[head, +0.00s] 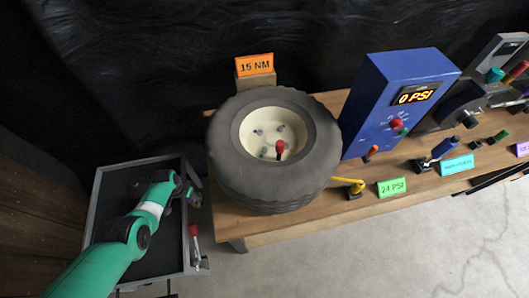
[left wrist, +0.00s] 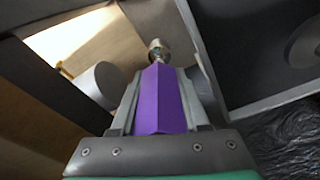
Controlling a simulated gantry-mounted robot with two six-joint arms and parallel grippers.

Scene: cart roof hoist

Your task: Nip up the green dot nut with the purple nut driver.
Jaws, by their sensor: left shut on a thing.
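My left gripper (head: 188,192) is at the right edge of the dark tray, left of the wheel. In the left wrist view it is shut on the purple nut driver (left wrist: 162,100), whose purple handle lies between the fingers with its metal socket end pointing away. In the head view the driver is mostly hidden by my gripper. The wheel's cream hub (head: 262,128) holds several small nuts. A small greenish nut (head: 264,152) sits at the hub's lower part, its dot too small to be sure of. My right gripper is not in view.
The tire (head: 229,160) lies on the wooden bench (head: 240,221). Another red-topped tool (head: 194,232) is at the tray's right side. A blue gauge box (head: 376,105) stands right of the tire.

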